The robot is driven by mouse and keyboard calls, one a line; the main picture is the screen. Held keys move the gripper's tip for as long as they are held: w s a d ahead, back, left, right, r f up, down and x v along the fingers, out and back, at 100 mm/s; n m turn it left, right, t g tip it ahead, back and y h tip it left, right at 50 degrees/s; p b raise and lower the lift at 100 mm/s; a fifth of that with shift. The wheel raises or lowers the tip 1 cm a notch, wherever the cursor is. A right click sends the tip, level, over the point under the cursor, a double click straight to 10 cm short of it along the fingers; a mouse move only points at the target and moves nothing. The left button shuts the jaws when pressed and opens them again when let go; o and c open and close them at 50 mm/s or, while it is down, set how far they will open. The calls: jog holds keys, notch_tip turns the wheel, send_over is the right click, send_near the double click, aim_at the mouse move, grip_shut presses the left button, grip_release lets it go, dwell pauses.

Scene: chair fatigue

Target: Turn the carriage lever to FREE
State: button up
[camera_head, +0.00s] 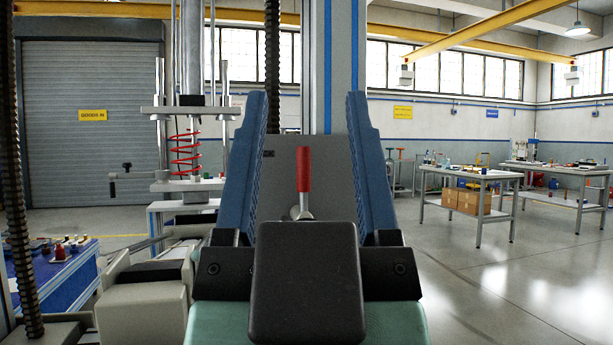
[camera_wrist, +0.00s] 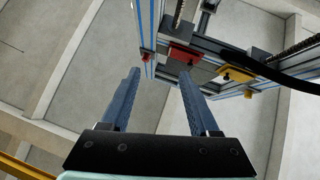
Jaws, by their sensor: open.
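The carriage lever (camera_head: 304,170) has a red grip and a grey metal foot. In the head view it stands upright in front of a grey plate (camera_head: 275,170); no FREE marking is readable. My gripper (camera_head: 307,97) has its two blue fingers wide apart with nothing held. The lever appears in the gap between the fingers, apart from both; its depth relative to them cannot be told. My dark wrist part hides what lies below the lever's foot. In the wrist view my gripper (camera_wrist: 158,76) is open too, and I cannot make out the lever there.
A grey column with blue stripes (camera_head: 334,60) rises behind the plate. A test rig with a red spring (camera_head: 184,152) stands left, beside a blue-topped bench (camera_head: 55,268). Workbenches (camera_head: 477,174) stand right, with clear floor before them. Red (camera_wrist: 184,56) and yellow (camera_wrist: 235,73) blocks sit on an overhead frame.

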jog(key=shift+w+r+p, duration=0.1)
jog(key=shift+w+p, duration=0.15)
jog(key=shift+p, duration=0.1)
jog(key=c, duration=0.5)
jog(key=w+p, duration=0.1)
jog(key=w+a+g+p, duration=0.1)
jog(key=p, duration=0.1)
jog(key=shift+w+r+n, duration=0.15)
jog(key=shift+n, duration=0.15)
jog(key=c, duration=0.5)
jog(key=w+g+p, duration=0.1)
jog(key=p, duration=0.1)
jog(key=w+a+n+g+h+p, duration=0.1)
jog(key=p, duration=0.1)
jog(key=w+a+f+g+p, duration=0.1)
jog(key=w+p, duration=0.1)
jog(key=shift+w+n+h, duration=0.1)
jog(key=shift+n+h, duration=0.2)
jog(key=shift+n, duration=0.1)
jog(key=s+a+f+n+g+h+p, duration=0.2)
jog(key=a+n+g+p, duration=0.4)
jog(key=p, duration=1.8)
jog(key=shift+s+a+f+n+h, duration=0.45)
jog(key=shift+f+n+h, duration=0.55)
jog(key=shift+n, duration=2)
jog(key=shift+w+r, duration=0.1)
jog(key=shift+w, duration=0.05)
